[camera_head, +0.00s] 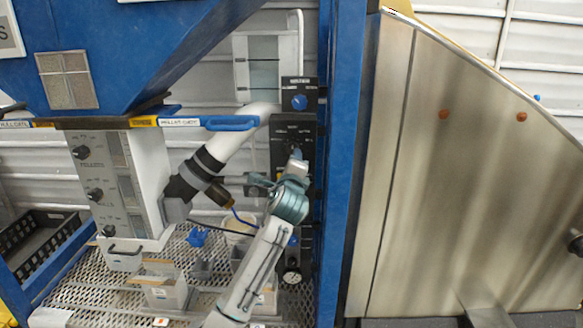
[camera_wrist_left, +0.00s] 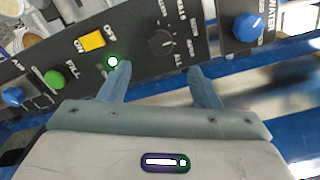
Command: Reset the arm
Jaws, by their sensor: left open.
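My left arm comes up from the bottom middle of the head view. Its gripper (camera_head: 296,154) is in front of a black control panel (camera_head: 278,131) on the blue frame. In the left wrist view the gripper (camera_wrist_left: 154,72) is open, with nothing between its fingers. Its fingertips are near the edge of the panel (camera_wrist_left: 135,50), below a black rotary knob (camera_wrist_left: 162,42); I cannot tell whether they touch the panel. A lit white button with a green ring (camera_wrist_left: 113,62) is by the left fingertip. My right gripper is not in view.
A blue hopper (camera_head: 120,50), a grey control box (camera_head: 110,185) and a perforated shelf (camera_head: 95,292) are at left. A large steel panel (camera_head: 450,180) stands at right.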

